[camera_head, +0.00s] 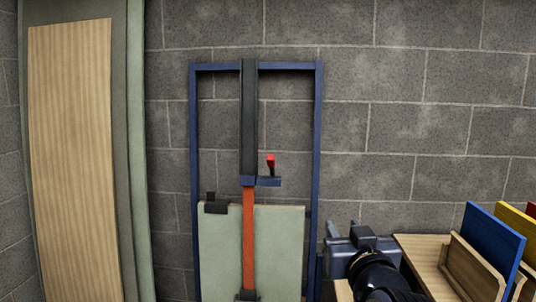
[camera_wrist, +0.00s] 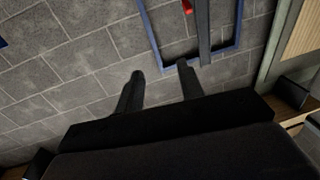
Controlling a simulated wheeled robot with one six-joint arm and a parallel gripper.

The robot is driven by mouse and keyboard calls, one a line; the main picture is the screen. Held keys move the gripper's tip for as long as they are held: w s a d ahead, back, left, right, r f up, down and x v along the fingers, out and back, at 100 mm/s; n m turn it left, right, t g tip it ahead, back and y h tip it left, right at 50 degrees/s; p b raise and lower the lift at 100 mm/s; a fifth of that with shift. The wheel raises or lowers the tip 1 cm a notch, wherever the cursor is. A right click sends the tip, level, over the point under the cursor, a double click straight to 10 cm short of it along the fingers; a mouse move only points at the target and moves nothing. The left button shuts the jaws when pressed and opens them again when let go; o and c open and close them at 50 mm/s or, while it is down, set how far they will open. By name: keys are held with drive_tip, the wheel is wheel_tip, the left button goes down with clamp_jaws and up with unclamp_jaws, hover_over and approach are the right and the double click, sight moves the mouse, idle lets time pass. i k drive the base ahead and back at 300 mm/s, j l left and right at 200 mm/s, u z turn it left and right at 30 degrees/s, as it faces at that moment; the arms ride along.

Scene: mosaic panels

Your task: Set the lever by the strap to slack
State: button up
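The lever has a red grip (camera_head: 270,160) and stands nearly upright on a small blue bracket (camera_head: 268,182). The bracket joins the lower end of a dark vertical post (camera_head: 249,110). An orange strap (camera_head: 249,235) runs straight down from there, in front of a pale green panel (camera_head: 285,245). In the wrist view, the red grip (camera_wrist: 187,6) shows at the top edge beside the dark post (camera_wrist: 203,25). My gripper (camera_wrist: 159,72) is open, with empty space between its fingers, and apart from the lever. My arm shows at the lower right in the head view.
A blue frame (camera_head: 318,130) surrounds the post and panel against a grey block wall (camera_head: 430,95). A wooden rack (camera_head: 470,268) with coloured boards (camera_head: 492,240) stands at the lower right. A tall wooden panel (camera_head: 72,150) stands at the left.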

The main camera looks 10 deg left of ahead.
sight(270, 160)
drive_tip(key=i+j+z, duration=0.1)
drive_tip(key=i+j, duration=0.3)
drive_tip(key=i+j+z, duration=0.1)
drive_tip(key=i+j, duration=0.25)
drive_tip(key=j, duration=0.25)
drive_tip(key=i+j, duration=0.35)
drive_tip(key=j, duration=0.15)
drive_tip(key=z, duration=0.05)
